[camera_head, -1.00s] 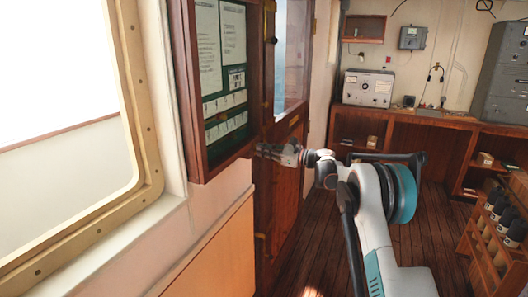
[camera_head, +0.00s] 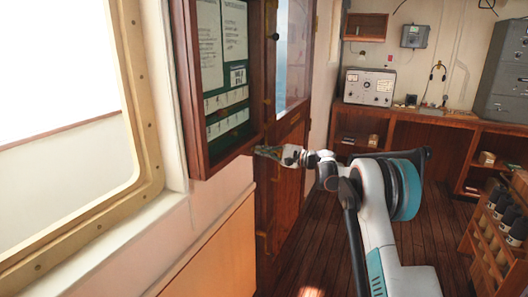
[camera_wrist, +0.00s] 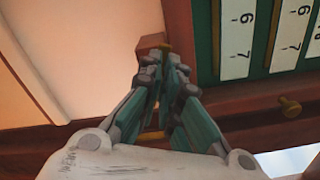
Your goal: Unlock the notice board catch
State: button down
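The notice board (camera_head: 236,113) hangs on the left wall. It has a dark wooden frame and a green panel with papers and number cards. My gripper (camera_head: 260,151) is at the frame's lower right corner. In the wrist view my gripper (camera_wrist: 165,62) has its fingertips drawn together beside the frame's edge. A small wooden block with a brass tip (camera_wrist: 152,42) shows right at the fingertips and may be the catch. The fingers partly hide it, and I cannot tell whether they touch it. A brass knob (camera_wrist: 290,106) sits on the frame to the right.
A wooden door (camera_head: 287,180) with a window stands just beyond the board. A window (camera_head: 60,120) is at the near left. A counter (camera_head: 420,116) with a radio set (camera_head: 369,87) is at the back. A bottle rack (camera_head: 492,240) stands at the right. The floor between is clear.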

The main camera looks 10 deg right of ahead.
jog(key=n, duration=0.2)
jog(key=f+n, duration=0.1)
jog(key=n, duration=0.1)
jog(key=shift+s+n, duration=0.1)
jog(key=shift+n, duration=0.2)
dwell(0.5)
jog(key=c, duration=1.8)
grip_release()
jog(key=shift+r, duration=0.1)
jog(key=v, duration=1.2)
